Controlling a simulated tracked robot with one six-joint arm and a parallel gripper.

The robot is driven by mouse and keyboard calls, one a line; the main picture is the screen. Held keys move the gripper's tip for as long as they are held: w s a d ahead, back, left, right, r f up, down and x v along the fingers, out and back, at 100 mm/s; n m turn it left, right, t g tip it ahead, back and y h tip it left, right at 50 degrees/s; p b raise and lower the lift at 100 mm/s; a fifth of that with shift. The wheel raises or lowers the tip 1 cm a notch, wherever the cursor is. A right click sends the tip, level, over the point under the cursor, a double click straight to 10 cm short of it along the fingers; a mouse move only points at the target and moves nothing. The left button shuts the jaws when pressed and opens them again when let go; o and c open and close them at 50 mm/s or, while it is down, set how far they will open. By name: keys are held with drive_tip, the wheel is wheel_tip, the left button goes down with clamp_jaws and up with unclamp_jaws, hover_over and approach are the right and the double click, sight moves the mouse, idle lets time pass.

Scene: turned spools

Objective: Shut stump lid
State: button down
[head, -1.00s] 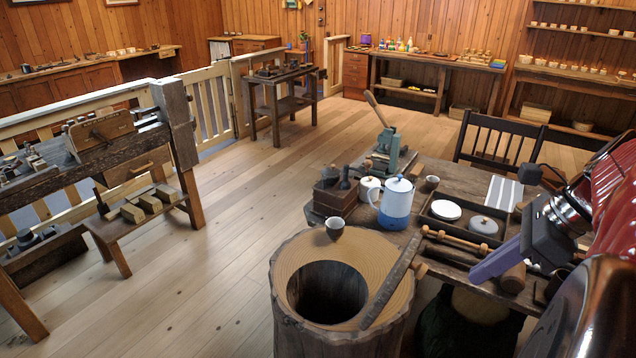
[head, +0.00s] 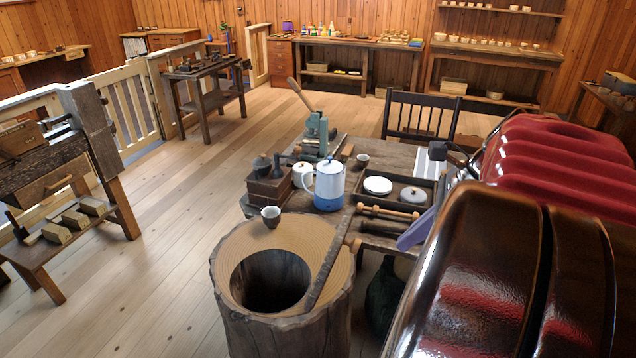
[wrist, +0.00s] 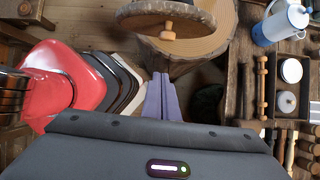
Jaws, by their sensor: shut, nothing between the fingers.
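The stump (head: 285,325) is a hollow bark-sided log with a pale ringed top and a dark round opening. Its lid (head: 330,262) stands up nearly edge-on at the right of the opening, which is uncovered. In the wrist view the lid (wrist: 140,14) shows its flat face with a wooden knob (wrist: 167,33), in front of the stump top (wrist: 205,45). My gripper (wrist: 164,78) has purple fingers, shut and empty, just short of the lid and apart from it in the picture. In the head view only a purple part (head: 415,232) shows, right of the lid.
A small grey cup (head: 271,216) stands on the stump's far rim. The table behind holds a blue-and-white pot (head: 329,186), a wooden box (head: 268,188), a tray (head: 433,190) and wooden rods (head: 388,213). Open floor lies left of the stump.

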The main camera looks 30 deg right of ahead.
drive_tip(key=w+a+f, duration=0.4)
drive_tip(key=w, duration=0.1)
drive_tip(key=shift+w+f, duration=0.25)
drive_tip(key=shift+w, duration=0.05)
idle(0.4)
